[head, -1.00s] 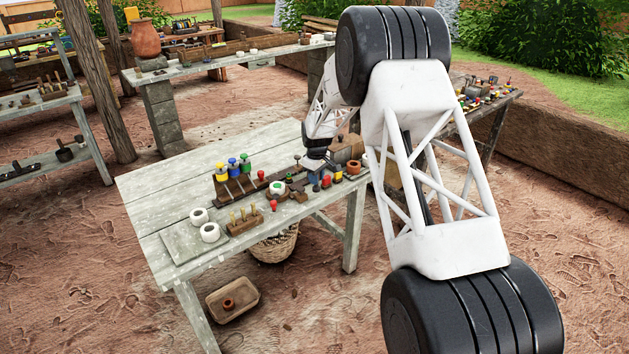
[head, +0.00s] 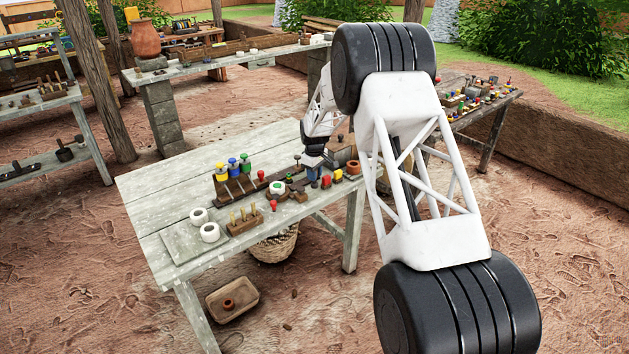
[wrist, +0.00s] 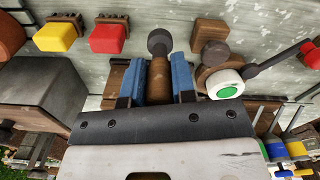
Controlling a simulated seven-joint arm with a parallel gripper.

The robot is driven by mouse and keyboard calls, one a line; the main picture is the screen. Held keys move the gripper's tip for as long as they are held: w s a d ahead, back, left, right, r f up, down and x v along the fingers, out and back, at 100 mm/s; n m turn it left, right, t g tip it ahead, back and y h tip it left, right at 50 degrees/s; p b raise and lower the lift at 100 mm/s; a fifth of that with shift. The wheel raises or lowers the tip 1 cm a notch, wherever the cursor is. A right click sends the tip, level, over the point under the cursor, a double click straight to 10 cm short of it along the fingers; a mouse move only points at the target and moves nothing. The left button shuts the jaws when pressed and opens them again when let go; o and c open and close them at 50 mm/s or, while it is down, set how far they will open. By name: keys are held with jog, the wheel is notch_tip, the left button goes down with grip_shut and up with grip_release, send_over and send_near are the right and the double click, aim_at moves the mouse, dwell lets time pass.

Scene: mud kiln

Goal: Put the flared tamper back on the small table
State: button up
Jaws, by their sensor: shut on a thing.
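The flared tamper (wrist: 159,78), with a brown wooden shaft and a dark grey rounded end, is between the two blue fingers of my gripper (wrist: 160,66) in the wrist view. The fingers are shut on it. In the head view my gripper (head: 314,172) is low over the right end of a grey plank table (head: 165,190), among small tools. The tamper is hard to make out there. I cannot tell whether it touches the tabletop, nor whether this is the small table.
Close beside my gripper are red (wrist: 107,39) and yellow (wrist: 55,37) blocks, a brown block (wrist: 209,33) and a white-and-green round piece (wrist: 224,84). A rack with coloured knobs (head: 233,178) stands mid-table. The table's left part is clear.

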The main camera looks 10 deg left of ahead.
aim_at(314, 184)
jog(key=shift+f, duration=1.4)
jog(key=shift+f, duration=0.1)
jog(key=o, duration=0.8)
jog(key=shift+f, duration=0.1)
notch_tip(314, 184, up, 12)
jog(key=shift+r, duration=0.2)
